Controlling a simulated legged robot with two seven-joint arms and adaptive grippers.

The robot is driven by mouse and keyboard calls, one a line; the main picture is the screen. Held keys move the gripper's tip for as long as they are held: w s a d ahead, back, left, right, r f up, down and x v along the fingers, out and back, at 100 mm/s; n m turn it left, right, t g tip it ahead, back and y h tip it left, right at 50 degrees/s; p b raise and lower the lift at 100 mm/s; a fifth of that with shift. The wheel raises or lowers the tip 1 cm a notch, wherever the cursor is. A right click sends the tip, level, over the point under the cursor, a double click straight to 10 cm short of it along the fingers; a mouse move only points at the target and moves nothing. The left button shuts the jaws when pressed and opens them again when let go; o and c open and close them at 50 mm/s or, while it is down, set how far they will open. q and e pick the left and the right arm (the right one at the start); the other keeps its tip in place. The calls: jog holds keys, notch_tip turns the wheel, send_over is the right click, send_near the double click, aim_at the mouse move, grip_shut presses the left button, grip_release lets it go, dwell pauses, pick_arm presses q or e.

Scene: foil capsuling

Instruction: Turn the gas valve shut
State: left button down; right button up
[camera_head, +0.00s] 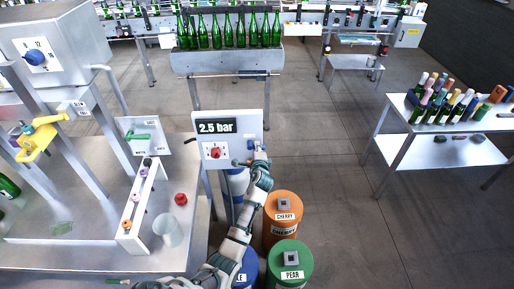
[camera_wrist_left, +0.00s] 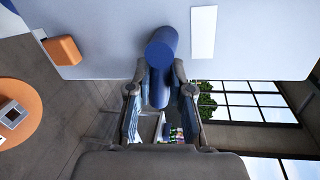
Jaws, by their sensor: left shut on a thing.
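The gas valve is a blue handle (camera_wrist_left: 159,88) with a round blue hub (camera_wrist_left: 161,45) on the pale panel (camera_head: 240,124). In the left wrist view the handle runs from the hub down between the two fingers. My left gripper (camera_wrist_left: 160,100) is shut on this handle, one finger on each side. In the head view my left gripper (camera_head: 257,158) is at the panel's lower right and hides most of the valve. The panel carries a "2.5 bar" display (camera_head: 216,127) and a red knob (camera_head: 215,152). My right gripper is not in view.
Orange CHERRY (camera_head: 284,205) and green PEAR (camera_head: 290,252) cylinders stand beside my left arm. A metal bench (camera_head: 60,252) with a white rack (camera_head: 131,238) is at left. A bottle table (camera_head: 385,147) stands at right, with open floor before it.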

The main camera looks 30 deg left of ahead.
pick_arm(q)
jog(key=shift+s+f+n+h+p, duration=0.15)
jog(key=shift+n+h+p, duration=0.15)
jog(key=shift+n, duration=0.6)
jog(key=c, duration=1.3)
grip_release()
jog(key=shift+o, duration=1.3)
jog(key=shift+s, duration=0.15)
jog(key=shift+a+r, duration=0.1)
jog(key=shift+r, duration=0.2)
jog(key=v, duration=1.2)
jog(key=shift+f, duration=0.2)
